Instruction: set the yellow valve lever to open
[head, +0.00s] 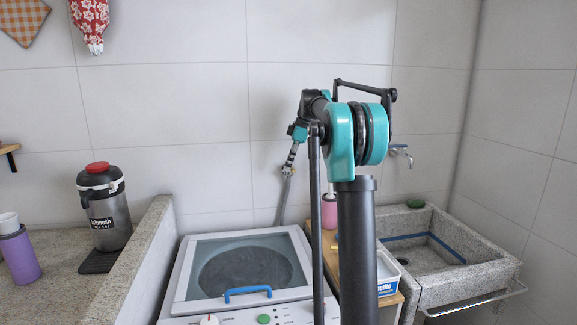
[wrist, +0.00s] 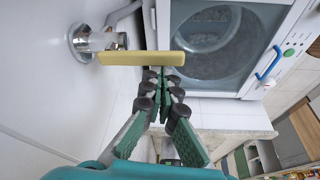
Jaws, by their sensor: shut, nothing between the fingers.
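In the wrist view, the yellow valve lever (wrist: 140,58) is a flat bar. It runs across the picture from a chrome valve body (wrist: 88,42) on the white wall. My gripper (wrist: 161,78) has its green-padded fingers together with nothing between them. The fingertips are right by the lever's free end, below it in the picture; whether they touch it I cannot tell. In the head view, my gripper (head: 291,157) is near the back wall above the washing machine. The lever cannot be made out there.
A washing machine (head: 185,290) with a blue handle stands below my gripper, with a grey hose (head: 281,205) behind it. A stone sink (head: 450,285) with a wall tap (head: 401,154) is at right. A low wall (head: 150,250) and a counter with a dark jug (head: 105,215) are at left.

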